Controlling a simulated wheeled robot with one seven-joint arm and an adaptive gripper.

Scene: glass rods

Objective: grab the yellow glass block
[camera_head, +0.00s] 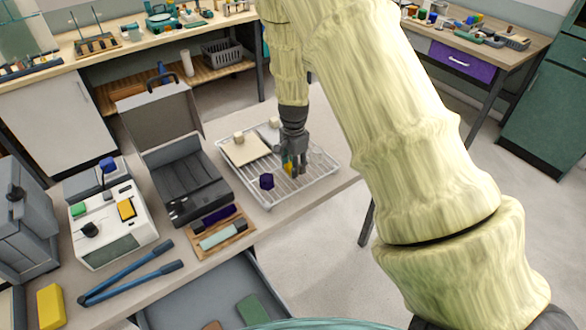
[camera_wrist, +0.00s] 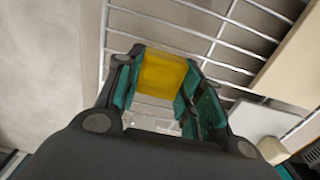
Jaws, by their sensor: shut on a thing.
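The yellow glass block (camera_wrist: 162,74) is see-through and sits between the fingers of my gripper (camera_wrist: 155,85) in the wrist view. The fingers are dark grey with teal pads and press on its sides. In the head view my gripper (camera_head: 294,165) points down over the wire rack (camera_head: 318,188), and a small bit of the yellow block (camera_head: 286,169) shows by the fingertips. Most of the block is hidden there by the fingers. I cannot tell whether it touches the rack bars.
A dark purple block (camera_head: 267,181) lies on the rack left of my gripper. A cream slab (camera_head: 246,149) with pale cubes lies behind. A clear glass piece (camera_head: 318,157) stands close at the right. An open black case (camera_head: 186,180) stands left of the rack.

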